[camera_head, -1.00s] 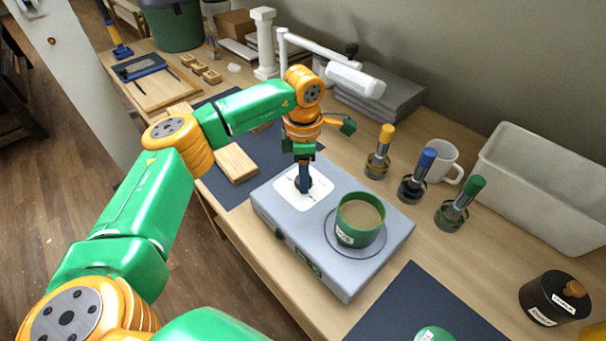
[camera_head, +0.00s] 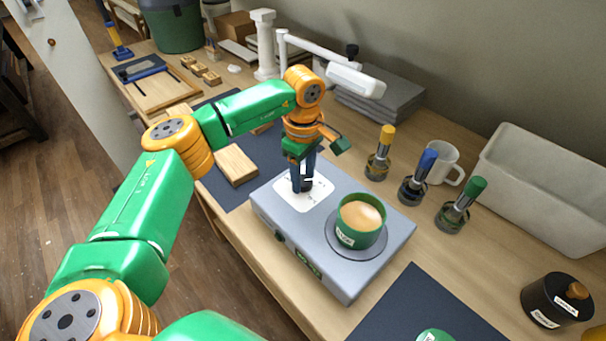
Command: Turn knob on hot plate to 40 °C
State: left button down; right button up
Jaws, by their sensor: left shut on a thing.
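The grey hot plate (camera_head: 345,277) stands on the wooden table. A white dial panel (camera_head: 319,197) lies on its top at the left, around the knob. My left gripper (camera_head: 302,187) points down at this panel and is shut on the dark knob, which is mostly hidden by the fingers. The dial's marks are too small to read. A green pot (camera_head: 357,236) with tan contents sits on the round plate at the right of the hot plate. My right gripper is not in view.
Yellow (camera_head: 378,160), blue (camera_head: 415,185) and green (camera_head: 455,212) handled tools in holders stand behind the hot plate, near a white mug (camera_head: 443,160). A white bin (camera_head: 550,195) is at the right. A white lamp arm (camera_head: 355,80) hangs behind my gripper. A dark mat (camera_head: 425,310) lies in front.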

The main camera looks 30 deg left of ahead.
aim_at(304, 180)
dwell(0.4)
pick_arm(q)
jog(key=shift+c, duration=1.8)
grip_release()
notch_tip(304, 180, up, 6)
jog(key=shift+d+r+b, duration=0.1)
jog(key=shift+r+b, duration=0.1)
jog(key=shift+b, duration=0.35)
jog(key=shift+r, duration=0.4)
